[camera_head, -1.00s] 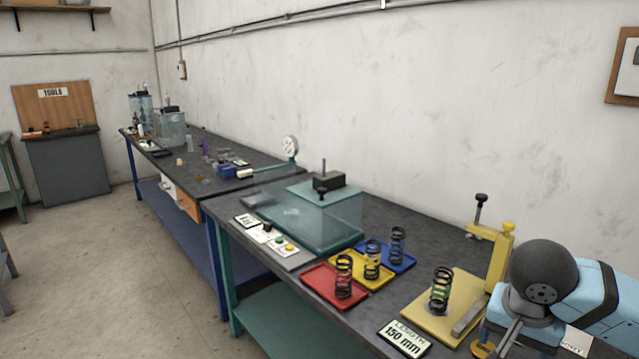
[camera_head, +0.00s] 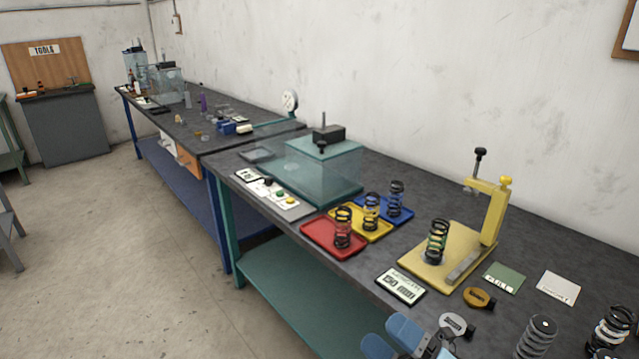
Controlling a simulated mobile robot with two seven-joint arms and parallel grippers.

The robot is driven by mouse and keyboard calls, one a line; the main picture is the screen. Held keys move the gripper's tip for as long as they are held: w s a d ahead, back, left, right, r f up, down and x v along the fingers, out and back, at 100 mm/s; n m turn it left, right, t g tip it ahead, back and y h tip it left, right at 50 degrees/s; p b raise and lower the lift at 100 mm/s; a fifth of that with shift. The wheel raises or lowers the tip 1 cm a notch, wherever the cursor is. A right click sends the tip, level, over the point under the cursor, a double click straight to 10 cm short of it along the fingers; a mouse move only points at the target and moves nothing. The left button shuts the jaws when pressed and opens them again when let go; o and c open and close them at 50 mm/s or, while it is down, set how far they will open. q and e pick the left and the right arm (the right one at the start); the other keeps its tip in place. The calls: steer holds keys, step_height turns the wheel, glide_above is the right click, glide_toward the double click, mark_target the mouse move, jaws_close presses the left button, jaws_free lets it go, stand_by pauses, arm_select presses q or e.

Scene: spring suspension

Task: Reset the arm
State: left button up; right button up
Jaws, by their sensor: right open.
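My right gripper (camera_head: 412,341) shows at the bottom edge, right of centre, as blue and grey parts in front of the bench (camera_head: 310,258). It is open, I see nothing held in it, and the frame cuts off part of it. It is below and in front of the 150 mm-style length display (camera_head: 401,285) and apart from the springs. My left gripper is not in view.
Springs stand on a red tray (camera_head: 318,240), yellow tray (camera_head: 376,233), blue tray (camera_head: 408,214) and yellow press (camera_head: 412,263). More dark springs (camera_head: 537,335) stand at lower right. A glass-sided box (camera_head: 320,172) stands behind.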

steer(key=s+d+f+m+t+h, duration=0.1)
steer(key=d+f+m+h, duration=0.2)
steer(key=f+m+h, duration=0.55)
steer(key=s+d+f+m+t+h, duration=0.15)
steer(key=d+f+m+h, duration=0.3)
steer(key=f+m, duration=0.55)
steer(key=s+d+f+m+g+h, duration=0.1)
steer(key=s+f+m+g+h, duration=0.1)
steer(key=s+f+m+g, duration=0.5)
arm_select(q)
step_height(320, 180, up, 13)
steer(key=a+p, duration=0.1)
steer(key=p, duration=1.4)
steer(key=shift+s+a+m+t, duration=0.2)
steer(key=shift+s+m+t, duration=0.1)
arm_select(e)
step_height(320, 180, up, 10)
steer(key=s+d+t, duration=0.1)
steer(key=s, duration=0.1)
steer(key=shift+s+r+t, duration=0.25)
steer(key=shift+s+t, duration=0.1)
steer(key=shift+s, duration=0.05)
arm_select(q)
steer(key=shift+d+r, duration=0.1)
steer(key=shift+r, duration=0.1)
